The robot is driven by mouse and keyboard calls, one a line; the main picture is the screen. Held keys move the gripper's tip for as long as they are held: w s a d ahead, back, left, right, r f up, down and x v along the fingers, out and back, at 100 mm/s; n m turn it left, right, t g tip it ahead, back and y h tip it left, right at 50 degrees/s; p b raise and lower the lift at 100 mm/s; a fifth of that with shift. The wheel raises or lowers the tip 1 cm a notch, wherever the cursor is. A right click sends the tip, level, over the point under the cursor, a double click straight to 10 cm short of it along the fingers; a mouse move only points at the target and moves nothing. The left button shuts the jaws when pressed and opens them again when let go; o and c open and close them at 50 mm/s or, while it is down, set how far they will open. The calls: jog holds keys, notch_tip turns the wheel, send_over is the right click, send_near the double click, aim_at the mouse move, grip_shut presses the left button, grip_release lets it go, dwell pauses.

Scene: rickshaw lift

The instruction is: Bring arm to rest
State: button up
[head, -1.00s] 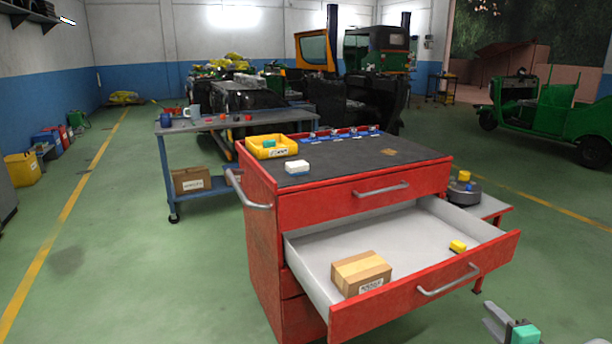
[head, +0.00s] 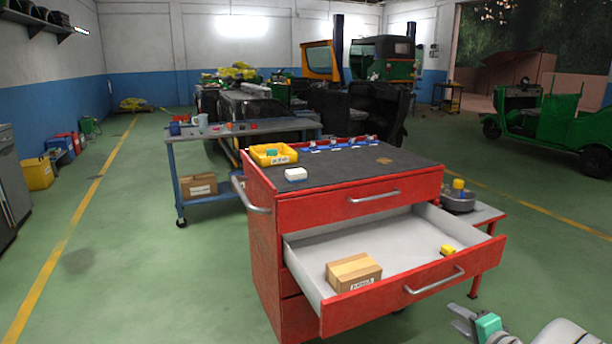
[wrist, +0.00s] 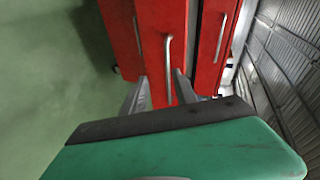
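My gripper (head: 459,319) is at the lower right of the head view, in front of the red tool cabinet's open drawer (head: 375,262) and to the right of its handle. In the wrist view, my gripper (wrist: 160,88) shows two grey fingers apart with nothing between them. They point toward the red cabinet (wrist: 160,30), and a drawer handle (wrist: 168,52) is seen beyond them. The fingers look clear of the handle. Part of my arm shows at the bottom right corner of the head view.
The drawer holds a cardboard box (head: 353,272) and a small yellow item (head: 447,250). A yellow bin (head: 272,154) and a white box (head: 296,174) are on the cabinet top (head: 350,165). A blue workbench (head: 240,133) stands behind. Green floor (head: 120,240) is free at left.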

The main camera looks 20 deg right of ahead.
jog(key=w+a+r+n+g+y+p, duration=0.1)
jog(key=w+a+r+n+g+p, duration=0.2)
jog(key=a, duration=0.6)
jog(key=w+a+r+n+g+y+p, duration=0.15)
jog(key=w+a+r+n+p, duration=0.3)
jog(key=a, duration=0.55)
jog(key=w+a+r+n+g+y+p, duration=0.1)
jog(key=a+r+n+g+y+p, duration=0.1)
jog(key=a+r+n+p, duration=0.5)
jog(key=s+a+r+n+g+h+p, duration=0.1)
jog(key=s+a+r+g+p, duration=0.1)
jog(key=s+a, duration=0.4)
jog(key=s+a+r+n+g+h+p, duration=0.1)
jog(key=s+a+r+n+g+p, duration=0.1)
jog(key=s+a+r+p, duration=0.2)
jog(key=s+a+r, duration=0.3)
jog(key=a, duration=0.4)
jog(key=shift+a, duration=0.15)
jog(key=shift+w, duration=0.1)
